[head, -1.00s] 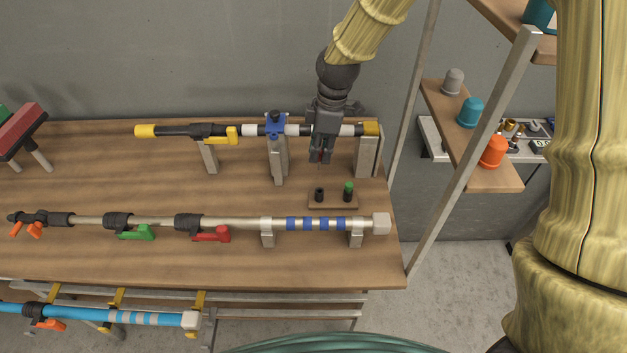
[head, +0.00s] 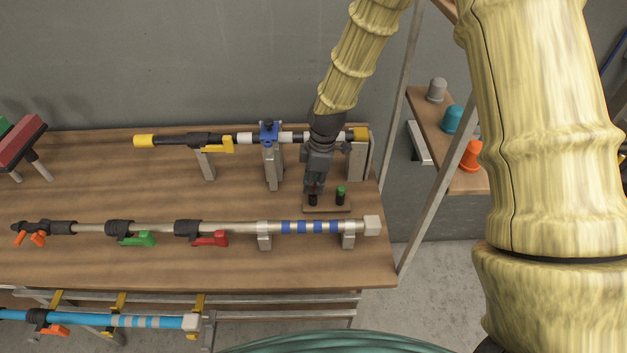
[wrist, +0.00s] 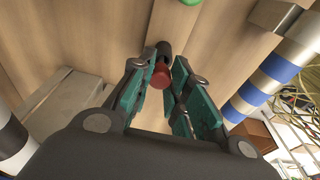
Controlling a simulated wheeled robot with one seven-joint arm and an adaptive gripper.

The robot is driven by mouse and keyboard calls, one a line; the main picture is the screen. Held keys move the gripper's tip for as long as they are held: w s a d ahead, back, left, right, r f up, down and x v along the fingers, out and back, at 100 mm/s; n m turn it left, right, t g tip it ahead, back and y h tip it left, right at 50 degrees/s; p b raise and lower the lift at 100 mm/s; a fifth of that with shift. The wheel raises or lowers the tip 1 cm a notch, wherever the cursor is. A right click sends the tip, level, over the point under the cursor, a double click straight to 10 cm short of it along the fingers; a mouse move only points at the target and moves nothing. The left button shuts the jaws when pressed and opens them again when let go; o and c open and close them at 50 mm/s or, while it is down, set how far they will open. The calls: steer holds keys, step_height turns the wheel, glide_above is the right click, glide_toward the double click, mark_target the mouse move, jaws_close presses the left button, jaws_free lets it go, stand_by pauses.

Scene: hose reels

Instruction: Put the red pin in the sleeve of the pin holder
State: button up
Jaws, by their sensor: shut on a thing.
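The pin holder (head: 336,208) is a small brown block on the table with two black sleeves. A green-topped pin (head: 341,192) stands in its right sleeve; its green top also shows at the upper edge of the wrist view (wrist: 191,2). My gripper (head: 314,188) points down at the left sleeve (head: 313,200). In the wrist view, my gripper (wrist: 167,78) is shut on the red pin (wrist: 159,77), whose red end shows between the teal pads. The dark left sleeve (wrist: 164,49) appears right by the pin. I cannot tell whether the pin's lower end is inside it.
A pale pole with blue bands (head: 310,227) lies on stands in front of the holder. A black pole with a yellow end (head: 180,140) lies on stands behind it. A shelf post (head: 427,210) rises beyond the table's right edge.

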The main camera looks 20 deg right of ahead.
steer(key=shift+f, duration=0.15)
steer(key=shift+s, duration=0.2)
steer(key=shift+w+f, duration=0.1)
steer(key=shift+f, duration=0.2)
steer(key=shift+f, duration=0.25)
steer(key=o, duration=0.9)
steer(key=shift+c, duration=0.2)
